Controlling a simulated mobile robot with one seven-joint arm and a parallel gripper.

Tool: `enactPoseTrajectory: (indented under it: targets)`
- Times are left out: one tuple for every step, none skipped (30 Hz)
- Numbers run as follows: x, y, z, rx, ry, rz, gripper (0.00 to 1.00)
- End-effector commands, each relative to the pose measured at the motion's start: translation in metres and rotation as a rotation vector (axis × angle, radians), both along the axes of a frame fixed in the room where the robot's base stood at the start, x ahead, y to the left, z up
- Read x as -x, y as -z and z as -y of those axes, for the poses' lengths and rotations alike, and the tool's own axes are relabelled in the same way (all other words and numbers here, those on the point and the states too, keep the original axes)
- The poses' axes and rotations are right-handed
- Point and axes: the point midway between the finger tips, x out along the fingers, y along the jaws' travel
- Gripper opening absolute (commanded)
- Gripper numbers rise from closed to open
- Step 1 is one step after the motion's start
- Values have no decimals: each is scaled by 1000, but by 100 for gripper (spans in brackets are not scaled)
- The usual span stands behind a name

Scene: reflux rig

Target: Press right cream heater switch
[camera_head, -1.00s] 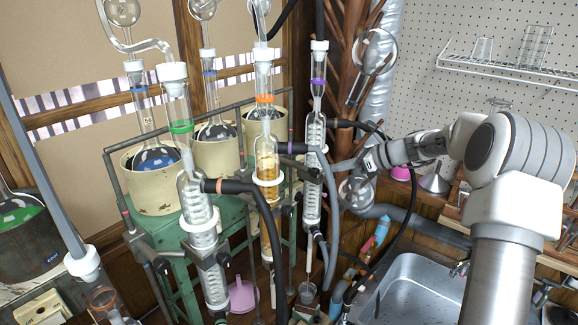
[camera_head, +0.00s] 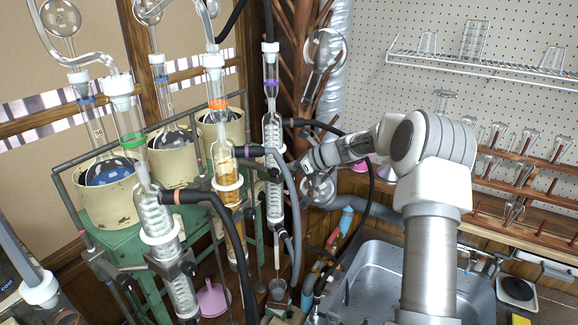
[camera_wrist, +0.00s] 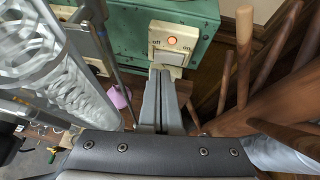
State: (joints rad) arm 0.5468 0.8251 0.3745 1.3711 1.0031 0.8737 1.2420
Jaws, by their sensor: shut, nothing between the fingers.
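The cream heater switch (camera_wrist: 172,44) shows in the wrist view, mounted on a green metal box (camera_wrist: 110,40). It has a round orange lamp and "off" and "on" labels, with a pale plate below the lamp. My gripper (camera_wrist: 160,72) is shut and empty, its fingertips just below the switch in the picture. I cannot tell whether they touch it. In the head view my gripper (camera_head: 298,165) reaches left behind the glassware, its tips partly hidden. The right cream heater pot (camera_head: 238,128) stands at the back of the green stand; the switch is not visible there.
A glass condenser (camera_head: 272,170) with black hoses stands close to my gripper. Another glass coil (camera_wrist: 55,75) fills the wrist view's left side. Brown wooden rods (camera_wrist: 244,60) stand at right. A metal sink (camera_head: 365,280) lies below my arm.

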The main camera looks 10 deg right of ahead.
Motion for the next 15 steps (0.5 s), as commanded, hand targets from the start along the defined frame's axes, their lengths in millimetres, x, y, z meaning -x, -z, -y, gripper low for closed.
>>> enactPoseTrajectory:
  targets:
    - [-5,3,-7,-1,-1,-1,0]
    - [-7,6,-10,-1,-1,-1,0]
    - [-10,9,-14,-1,0,-1,0]
    - [-12,10,-16,0,-1,0,0]
    - [-14,12,-18,-1,0,-1,0]
    - [-15,14,-20,-1,0,-1,0]
    - [-17,15,-22,-1,0,-1,0]
    - [-18,16,-23,-1,1,-1,0]
    - [-19,17,-24,0,1,0,0]
    - [-19,18,-25,0,1,0,0]
    - [-20,18,-25,0,1,0,0]
    - [-20,18,-26,1,2,1,0]
    - [-20,18,-26,1,2,1,0]
    - [-20,19,-26,1,2,1,0]
    - [-20,19,-26,1,2,1,0]
